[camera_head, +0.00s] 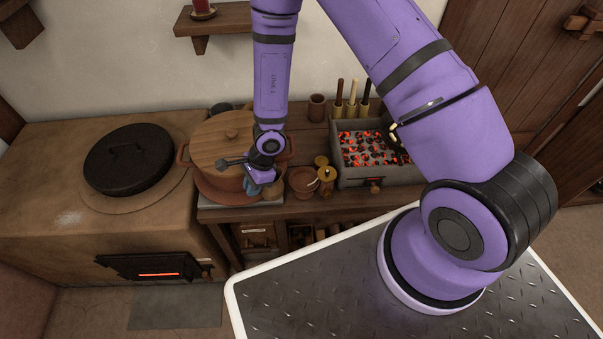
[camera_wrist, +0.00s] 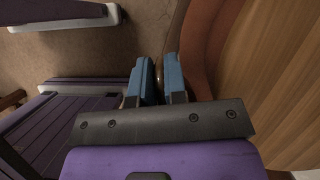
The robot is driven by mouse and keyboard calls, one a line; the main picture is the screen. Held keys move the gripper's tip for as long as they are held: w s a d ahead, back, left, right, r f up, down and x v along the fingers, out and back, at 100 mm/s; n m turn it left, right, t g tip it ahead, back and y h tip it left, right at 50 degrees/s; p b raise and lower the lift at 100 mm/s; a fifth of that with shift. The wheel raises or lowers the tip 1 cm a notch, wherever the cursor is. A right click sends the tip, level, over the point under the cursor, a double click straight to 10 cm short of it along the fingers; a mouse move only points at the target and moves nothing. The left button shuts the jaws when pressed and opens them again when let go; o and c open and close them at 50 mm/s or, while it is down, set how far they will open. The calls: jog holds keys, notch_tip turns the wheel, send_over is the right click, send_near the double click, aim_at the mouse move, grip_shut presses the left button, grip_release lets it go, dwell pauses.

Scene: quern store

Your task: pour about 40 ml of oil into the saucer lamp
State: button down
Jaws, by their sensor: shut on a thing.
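My gripper (camera_head: 262,181), with blue fingers, is low at the front right of the big lidded clay pot. In the wrist view its fingers (camera_wrist: 160,72) are shut on a narrow brownish part between them. In the head view a small tan-brown vessel (camera_head: 278,186) shows right beside the fingers, partly hidden; it appears to be the thing held. A reddish-brown clay bowl (camera_head: 302,180) stands just to its right, open at the top. I cannot tell for sure whether this is the saucer lamp. No oil stream is visible.
The big clay pot with a wooden lid (camera_head: 222,138) is close behind and left of my gripper. A brass pot (camera_head: 326,178) stands right of the bowl. A tray of glowing coals (camera_head: 375,150) is farther right. A black lid (camera_head: 130,158) covers the left stove.

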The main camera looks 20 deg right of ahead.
jog(key=shift+w+d+r+y, duration=0.15)
jog(key=shift+d+r+y, duration=0.8)
jog(key=shift+y, duration=0.25)
jog(key=shift+w+d+f+g+y, duration=0.1)
jog(key=shift+d+f+g+y, duration=0.2)
jog(key=shift+d+f+y, duration=0.45)
jog(key=shift+w+d+r+y, duration=0.1)
jog(key=shift+d+y, duration=0.15)
jog(key=shift+d, duration=0.1)
jog(key=d+y, duration=0.1)
jog(key=d+r+y, duration=0.1)
jog(key=d+y, duration=0.1)
jog(key=d+r+y, duration=0.1)
jog(key=d, duration=0.1)
jog(key=shift+w+r+g+y, duration=0.2)
jog(key=shift+w+g+y, duration=0.15)
jog(key=shift+g+y, duration=0.05)
jog(key=shift+d+r+y, duration=0.45)
jog(key=shift+r+y, duration=0.15)
jog(key=shift+y, duration=0.3)
jog(key=shift+w+d+r+y, duration=0.1)
jog(key=shift+d+r+y, duration=0.2)
jog(key=shift+y, duration=0.2)
